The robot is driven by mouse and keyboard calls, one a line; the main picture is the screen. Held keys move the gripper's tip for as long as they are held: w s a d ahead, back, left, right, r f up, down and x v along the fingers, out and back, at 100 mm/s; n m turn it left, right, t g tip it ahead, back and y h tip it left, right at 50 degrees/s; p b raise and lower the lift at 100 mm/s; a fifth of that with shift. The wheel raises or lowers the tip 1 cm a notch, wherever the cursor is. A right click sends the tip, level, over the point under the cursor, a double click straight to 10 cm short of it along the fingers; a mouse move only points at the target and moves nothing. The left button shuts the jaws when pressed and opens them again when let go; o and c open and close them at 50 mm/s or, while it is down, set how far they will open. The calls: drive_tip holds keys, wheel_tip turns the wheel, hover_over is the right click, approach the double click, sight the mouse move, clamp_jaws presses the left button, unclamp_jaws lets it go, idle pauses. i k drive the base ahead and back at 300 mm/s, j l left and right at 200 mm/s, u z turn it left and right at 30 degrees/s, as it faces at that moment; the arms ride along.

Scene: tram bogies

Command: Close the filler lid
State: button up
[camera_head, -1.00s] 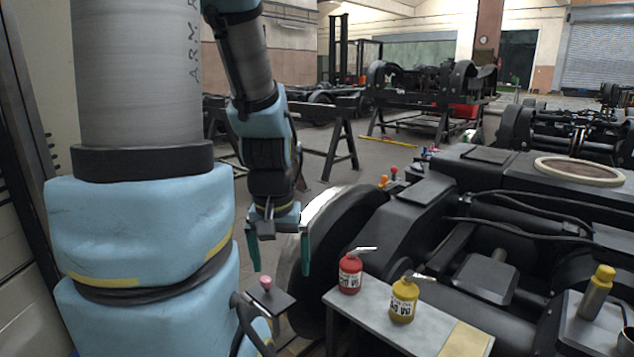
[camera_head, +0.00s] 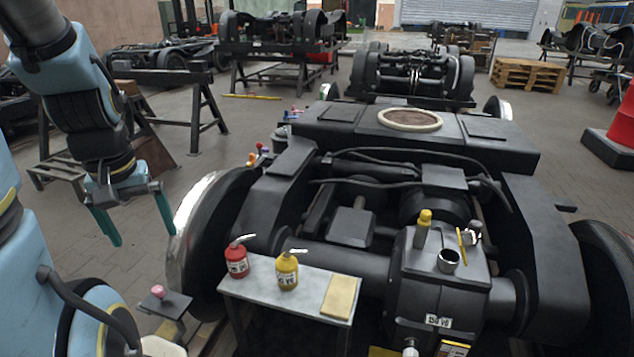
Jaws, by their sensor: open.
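The filler neck (camera_head: 449,259), a short open metal cup with a dark inside, stands on top of the black gearbox housing (camera_head: 425,285) marked "150 VG". A small greyish part (camera_head: 475,230) sits just behind it; it may be the lid standing open, but it is too small to be sure. A thin yellow rod (camera_head: 461,248) is between them. My gripper (camera_head: 143,236) hangs open and empty at the left, its teal fingers pointing down, left of the bogie wheel and far from the filler.
A metal bench (camera_head: 280,302) in front of the bogie holds a red oil can (camera_head: 236,260), a yellow oil can (camera_head: 287,271) and a yellow cloth-like pad (camera_head: 338,296). A yellow-capped cylinder (camera_head: 423,230) stands left of the filler. The large wheel (camera_head: 205,240) lies between my gripper and the gearbox.

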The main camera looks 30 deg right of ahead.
sight(462, 244)
drive_tip(key=l+z, duration=0.1)
drive_tip(key=l, duration=1.3)
